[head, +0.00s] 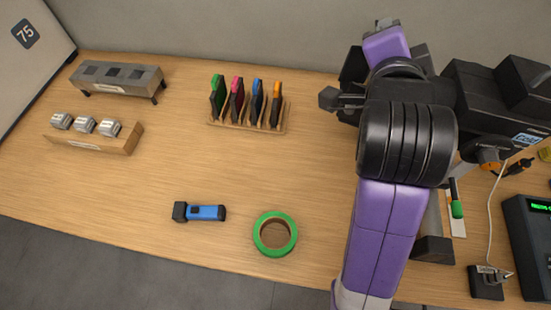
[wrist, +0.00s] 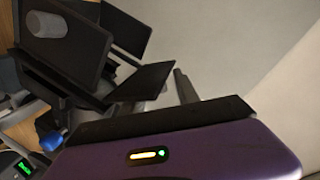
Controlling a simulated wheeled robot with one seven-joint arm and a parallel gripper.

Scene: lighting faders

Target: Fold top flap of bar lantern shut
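The black bar lantern (head: 480,95) is at the upper right of the head view, partly behind my arm. Its dark flaps stand out at its left end, mostly covered by my arm. In the wrist view several black flaps stand spread at odd angles; one flap (wrist: 75,55) carries a grey knob (wrist: 45,25), another flap (wrist: 140,82) sticks out lower right. Which one is the top flap is not clear. My gripper's purple hand (head: 386,44) is close by the flaps. Its fingers are not clearly seen, so contact and opening cannot be told.
A console with a green display (head: 530,240) and a small black box (head: 487,283) with a cable stand at right. A green tape ring (head: 275,234), blue torch (head: 200,212) and rack of coloured pieces (head: 247,110) are left of my arm. The table's lower left is clear.

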